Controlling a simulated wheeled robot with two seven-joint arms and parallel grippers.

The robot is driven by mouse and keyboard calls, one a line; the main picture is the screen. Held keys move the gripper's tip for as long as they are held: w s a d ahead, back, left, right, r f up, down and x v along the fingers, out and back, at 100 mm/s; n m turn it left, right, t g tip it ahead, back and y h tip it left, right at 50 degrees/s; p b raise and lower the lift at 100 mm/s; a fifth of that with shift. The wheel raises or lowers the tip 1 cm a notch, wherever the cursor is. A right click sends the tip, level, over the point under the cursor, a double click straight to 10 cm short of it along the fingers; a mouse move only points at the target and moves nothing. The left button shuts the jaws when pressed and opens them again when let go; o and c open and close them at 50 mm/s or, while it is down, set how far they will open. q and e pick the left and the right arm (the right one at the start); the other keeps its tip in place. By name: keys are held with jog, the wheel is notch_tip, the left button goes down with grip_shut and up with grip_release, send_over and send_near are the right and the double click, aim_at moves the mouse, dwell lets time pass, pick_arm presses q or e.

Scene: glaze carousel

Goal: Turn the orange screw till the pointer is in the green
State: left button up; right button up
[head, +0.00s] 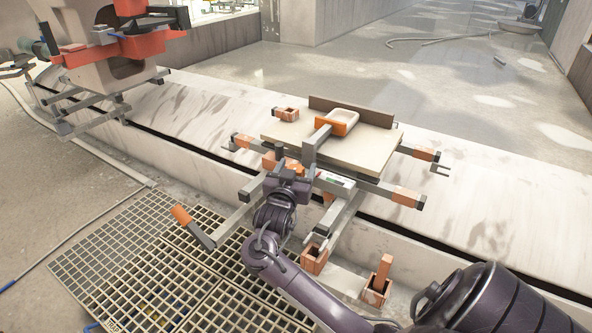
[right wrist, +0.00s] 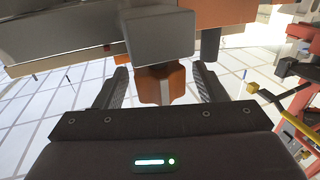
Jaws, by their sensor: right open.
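The orange screw (right wrist: 148,86) shows in the right wrist view as a short faceted knob with a pale stripe, below a grey block. My right gripper (right wrist: 160,72) is open, with one finger on each side of the knob; I see gaps between the fingers and it. In the head view my right gripper (head: 292,175) is at the near side of the carousel's metal frame (head: 350,205) and largely hides the screw. A small pale plate with a green patch (head: 334,181) lies just right of the gripper; its pointer is too small to read. My left gripper is not in view.
A pale board (head: 370,150) with an orange-rimmed handle (head: 343,120) lies on the frame. Orange-ended bars (head: 408,197) stick out around it. Orange box-shaped holders (head: 377,290) stand at the near side. A floor grating (head: 130,270) lies to the left.

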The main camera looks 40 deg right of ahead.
jog(key=c, duration=1)
jog(key=shift+g, duration=0.3)
